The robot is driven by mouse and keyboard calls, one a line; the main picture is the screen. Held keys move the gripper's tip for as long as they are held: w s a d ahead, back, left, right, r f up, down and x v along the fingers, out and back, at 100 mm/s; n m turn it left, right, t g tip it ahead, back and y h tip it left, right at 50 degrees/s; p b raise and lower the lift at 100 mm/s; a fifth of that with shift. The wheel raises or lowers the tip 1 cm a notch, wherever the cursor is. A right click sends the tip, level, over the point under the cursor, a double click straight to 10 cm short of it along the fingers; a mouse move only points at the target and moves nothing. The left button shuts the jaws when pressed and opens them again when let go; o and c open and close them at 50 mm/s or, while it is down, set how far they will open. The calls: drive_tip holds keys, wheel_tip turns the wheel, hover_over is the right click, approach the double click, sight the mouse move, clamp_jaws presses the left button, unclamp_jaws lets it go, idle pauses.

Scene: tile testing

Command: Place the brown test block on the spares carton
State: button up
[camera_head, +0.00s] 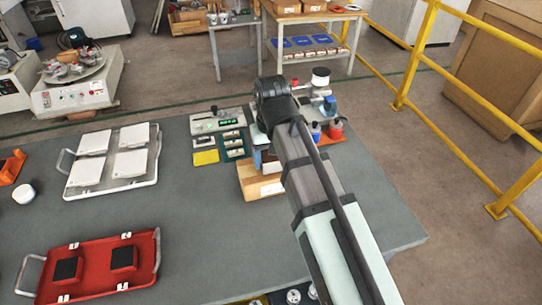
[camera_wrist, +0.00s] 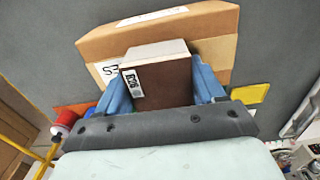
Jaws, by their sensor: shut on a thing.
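The brown test block (camera_wrist: 160,78) is between the blue fingers of my gripper (camera_wrist: 163,90) in the wrist view, with a white label on its side. My gripper is shut on it. The spares carton (camera_wrist: 215,22), a tan cardboard box with a white label, lies directly beyond the block in that view. I cannot tell whether the block touches it. In the head view the carton (camera_head: 250,182) stands on the grey table, partly hidden behind my arm. The gripper and block are mostly hidden there too.
A red tray (camera_head: 90,268) with two black blocks and a white tray (camera_head: 112,183) with pale tiles lie to the left. Small samples, including a yellow card (camera_head: 206,157), lie behind the carton. Red and blue bottles (camera_head: 336,128) stand right of my arm. The middle table is clear.

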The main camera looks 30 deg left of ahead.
drive_tip(key=shift+f, duration=0.1)
drive_tip(key=o, duration=1.3)
drive_tip(key=shift+o, duration=0.2)
drive_tip(key=shift+r, duration=3.9)
drive_tip(key=shift+w, duration=0.1)
